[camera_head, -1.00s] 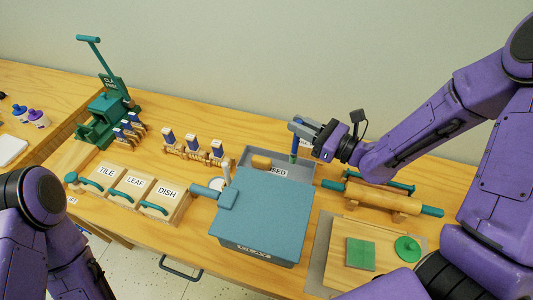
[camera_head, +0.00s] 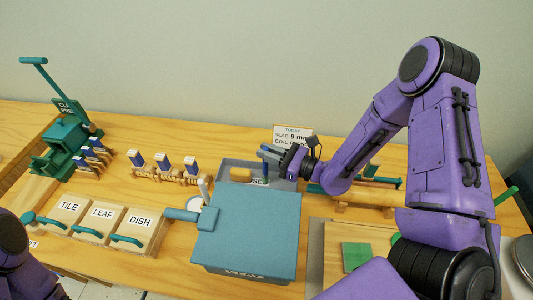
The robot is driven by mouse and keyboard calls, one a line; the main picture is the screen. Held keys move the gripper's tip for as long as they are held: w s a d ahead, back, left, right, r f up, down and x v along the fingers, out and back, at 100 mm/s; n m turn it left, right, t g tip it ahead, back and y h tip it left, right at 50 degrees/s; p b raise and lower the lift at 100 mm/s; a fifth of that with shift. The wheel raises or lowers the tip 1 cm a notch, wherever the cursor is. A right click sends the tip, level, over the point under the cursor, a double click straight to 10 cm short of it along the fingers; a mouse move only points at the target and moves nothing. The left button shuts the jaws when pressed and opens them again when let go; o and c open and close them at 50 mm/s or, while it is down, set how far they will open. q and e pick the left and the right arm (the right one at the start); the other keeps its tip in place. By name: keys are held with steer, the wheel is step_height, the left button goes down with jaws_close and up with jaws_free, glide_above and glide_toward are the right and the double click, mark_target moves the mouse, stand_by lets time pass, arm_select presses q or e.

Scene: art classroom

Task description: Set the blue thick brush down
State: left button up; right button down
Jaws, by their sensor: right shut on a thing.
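My right gripper (camera_head: 272,154) is shut and low over the grey tray (camera_head: 230,163) labelled USED, behind the blue-topped box. I cannot tell whether the brush touches the tray floor. A tan block (camera_head: 240,174) lies in the left part of the tray. My left gripper is out of view; only part of my left arm shows at the lower left corner.
A large blue-topped box (camera_head: 248,225) stands in front of the tray. A rack of blue-ended tools (camera_head: 163,172) is to the left, and boxes labelled TILE, LEAF and DISH (camera_head: 140,222) are nearer. A rolling pin (camera_head: 370,198) lies right. A small sign (camera_head: 293,136) stands behind.

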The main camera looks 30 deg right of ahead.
steer(key=shift+s+a, duration=0.1)
steer(key=shift+s, duration=0.05)
steer(key=shift+f, duration=0.1)
steer(key=c, duration=1)
jaws_free()
steer(key=b+v, duration=0.1)
steer(key=v, duration=1.1)
